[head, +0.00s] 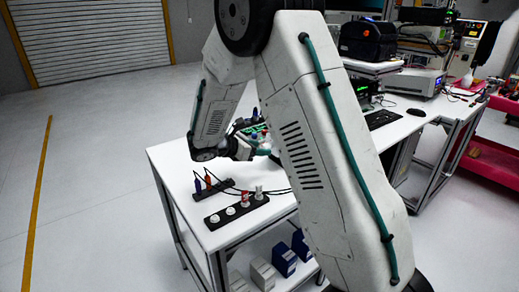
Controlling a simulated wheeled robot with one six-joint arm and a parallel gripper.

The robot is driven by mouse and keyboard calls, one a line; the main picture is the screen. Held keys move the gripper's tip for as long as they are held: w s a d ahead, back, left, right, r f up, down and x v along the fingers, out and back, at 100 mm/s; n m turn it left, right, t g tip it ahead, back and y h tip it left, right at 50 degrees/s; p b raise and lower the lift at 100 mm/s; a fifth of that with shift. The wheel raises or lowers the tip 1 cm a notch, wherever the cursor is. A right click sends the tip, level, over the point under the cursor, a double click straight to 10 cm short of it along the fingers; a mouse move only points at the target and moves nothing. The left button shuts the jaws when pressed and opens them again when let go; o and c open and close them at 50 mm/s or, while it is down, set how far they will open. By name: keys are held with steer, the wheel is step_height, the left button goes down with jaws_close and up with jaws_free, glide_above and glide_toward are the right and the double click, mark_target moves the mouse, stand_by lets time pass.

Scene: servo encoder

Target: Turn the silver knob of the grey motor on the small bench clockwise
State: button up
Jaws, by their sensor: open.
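The small white bench (170,158) stands in the middle of the head view. My gripper (248,149) is low over the bench's far part, partly covered by my own arm. It is open, though its fingertips are small and hard to make out. I cannot pick out the grey motor or its silver knob for certain; my arm covers that part of the bench. I cannot tell whether the gripper touches anything.
A dark strip (237,209) with pale round pieces and a red one lies near the bench's front. Behind it another strip (213,190) holds blue and orange plugs with cables. Blue boxes (284,260) stand below. A black machine (368,40) stands behind, right.

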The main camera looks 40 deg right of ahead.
steer(key=shift+x, duration=0.8)
steer(key=c, duration=1)
steer(key=shift+o, duration=0.2)
steer(key=shift+m+t, duration=0.5)
steer(key=shift+m, duration=0.1)
steer(key=o, duration=1)
steer(key=shift+c, duration=0.2)
steer(key=v, duration=0.7)
steer(key=shift+a+r, duration=0.15)
steer(key=shift+a, duration=0.25)
